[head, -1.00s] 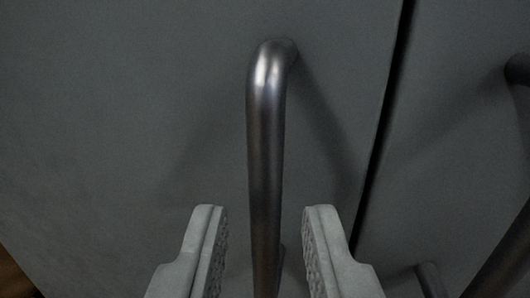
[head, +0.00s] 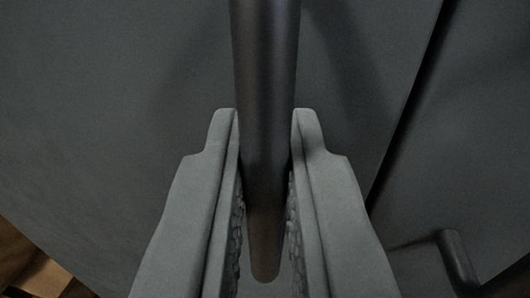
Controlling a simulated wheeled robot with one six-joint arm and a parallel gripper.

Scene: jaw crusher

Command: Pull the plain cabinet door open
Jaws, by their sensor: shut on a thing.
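The plain cabinet door (head: 110,110) is a flat dark grey panel that fills most of the head view. Its handle (head: 265,50) is a dark metal bar that runs down from the top edge of the picture. My gripper (head: 265,125) has its two grey fingers on either side of the bar and is shut on it. The bar's lower end shows between the fingers. The top of the handle is out of view. The door's right edge lies along a dark gap and looks closed against the neighbouring panel.
A second grey panel (head: 470,150) stands to the right of the dark gap. Part of another dark handle (head: 458,262) shows at the lower right. Something brown and wood-like (head: 25,265) shows at the lower left corner, beyond the door's edge.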

